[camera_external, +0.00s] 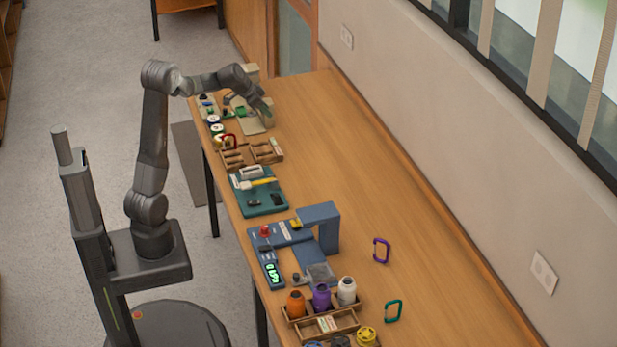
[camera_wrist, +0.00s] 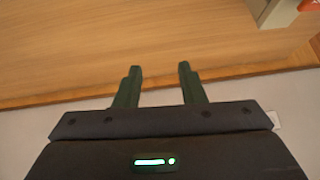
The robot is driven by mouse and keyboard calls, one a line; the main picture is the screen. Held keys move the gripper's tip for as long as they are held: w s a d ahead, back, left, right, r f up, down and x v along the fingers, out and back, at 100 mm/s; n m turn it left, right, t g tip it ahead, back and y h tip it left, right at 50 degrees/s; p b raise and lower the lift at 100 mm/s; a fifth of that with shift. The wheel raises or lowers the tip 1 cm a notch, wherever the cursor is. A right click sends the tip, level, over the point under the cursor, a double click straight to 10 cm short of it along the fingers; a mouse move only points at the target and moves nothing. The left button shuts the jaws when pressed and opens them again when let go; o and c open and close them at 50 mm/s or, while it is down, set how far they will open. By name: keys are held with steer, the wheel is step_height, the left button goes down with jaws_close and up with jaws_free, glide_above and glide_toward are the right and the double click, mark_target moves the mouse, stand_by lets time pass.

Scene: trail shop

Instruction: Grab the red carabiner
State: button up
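The red carabiner (camera_external: 228,139) is at the far part of the counter in the external view, beside the small round spools and just beyond a wooden tray. It looks like a small red loop, partly mixed in with the things around it. My gripper (camera_external: 262,108) is over the far end of the counter, beyond the carabiner and apart from it. In the wrist view my gripper (camera_wrist: 159,68) has its two dark fingers spread, with nothing between them. The carabiner cannot be made out for certain in the wrist view.
A wooden tray (camera_external: 232,160), a green mat (camera_external: 243,204) and a blue-grey stand (camera_external: 318,214) line the counter. A purple carabiner (camera_external: 381,250) and a green carabiner (camera_external: 393,311) are nearer. Coloured bottles (camera_external: 321,298) stand in front.

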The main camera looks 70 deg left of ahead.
mark_target(229, 134)
steer(key=s+a+f+g, duration=0.1)
steer(key=s+a, duration=0.2)
steer(key=s, duration=0.6)
steer(key=s+a+f+g, duration=0.1)
steer(key=s+a, duration=0.2)
steer(key=s, duration=0.5)
steer(key=shift+g, duration=0.3)
steer(key=x, duration=0.8)
steer(key=shift+s+d+f, duration=0.1)
steer(key=shift+d, duration=0.25)
steer(key=shift+p+x, duration=0.35)
steer(key=shift+x, duration=2.25)
steer(key=shift+a, duration=0.2)
jaws_close()
